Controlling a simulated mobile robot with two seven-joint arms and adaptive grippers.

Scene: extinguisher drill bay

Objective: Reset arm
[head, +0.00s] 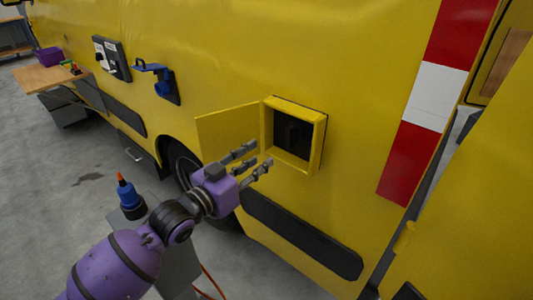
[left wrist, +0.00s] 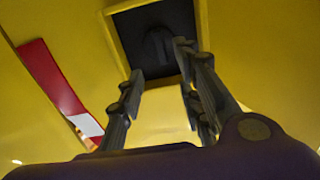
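My left gripper (head: 255,160) is purple with grey fingers. Its arm comes in from the lower left in the head view. The fingers are spread apart with nothing between them, just in front of an open yellow box (head: 318,145) on the yellow vehicle side. The box's door (head: 228,132) is swung open to the left. Inside is a dark part (head: 290,135), whose shape is hard to make out. In the left wrist view the fingers (left wrist: 160,85) stand open below the dark box opening (left wrist: 155,38). My right gripper is not in view.
A blue bottle with an orange tip (head: 128,196) stands beside my left arm on a grey surface. A blue bracket (head: 160,80) and a dark panel (head: 112,58) are on the vehicle. A wooden bench (head: 45,76) carries a purple box (head: 48,57).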

